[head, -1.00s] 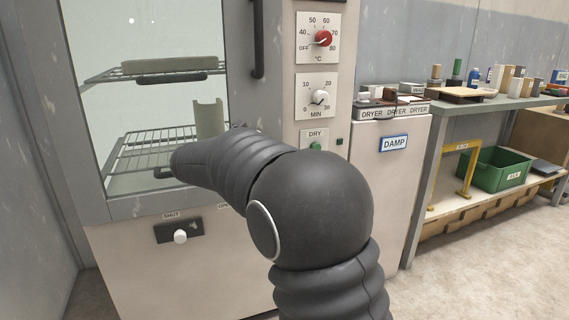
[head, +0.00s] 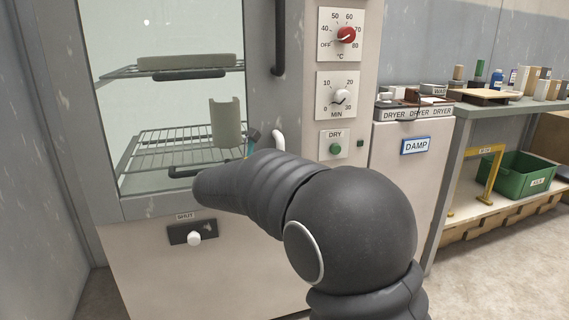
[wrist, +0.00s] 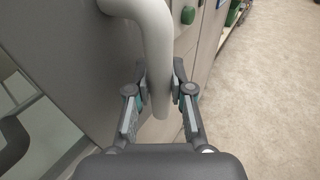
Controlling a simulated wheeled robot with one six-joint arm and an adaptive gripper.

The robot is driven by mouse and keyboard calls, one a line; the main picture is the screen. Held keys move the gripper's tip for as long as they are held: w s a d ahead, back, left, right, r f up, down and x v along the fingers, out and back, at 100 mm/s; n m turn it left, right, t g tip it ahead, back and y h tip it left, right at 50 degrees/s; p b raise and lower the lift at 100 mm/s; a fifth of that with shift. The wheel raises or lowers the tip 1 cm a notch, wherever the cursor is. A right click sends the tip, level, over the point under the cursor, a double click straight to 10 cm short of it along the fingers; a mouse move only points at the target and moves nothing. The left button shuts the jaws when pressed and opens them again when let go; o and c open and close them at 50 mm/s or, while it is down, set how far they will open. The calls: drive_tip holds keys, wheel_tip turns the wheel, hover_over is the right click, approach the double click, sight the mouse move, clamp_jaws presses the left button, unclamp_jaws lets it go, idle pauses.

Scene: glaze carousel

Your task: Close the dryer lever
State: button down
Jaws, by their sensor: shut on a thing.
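The dryer (head: 250,250) is a pale cabinet with a glass door on its left. Its white curved lever (head: 279,142) shows only in part beside the door, the rest hidden behind my arm. In the wrist view the lever (wrist: 158,50) bends down from the top, and its end lies between my fingers. My gripper (wrist: 160,92) is shut on the lever. In the head view only a small part of my gripper (head: 252,138) shows above my dark forearm. A slot plate marked SHUT (head: 181,234) with a white knob (head: 194,239) sits below the door.
Racks inside hold a slab (head: 187,62) and a curved clay piece (head: 226,122). Dials (head: 342,35) and a green button (head: 336,149) are on the right panel. A DAMP cabinet (head: 400,180) and a bench (head: 510,104) stand further right. Open floor shows right in the wrist view.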

drive_tip(key=c, duration=1.3)
unclamp_jaws()
drive_tip(key=v, duration=1.2)
drive_tip(key=shift+d, duration=0.1)
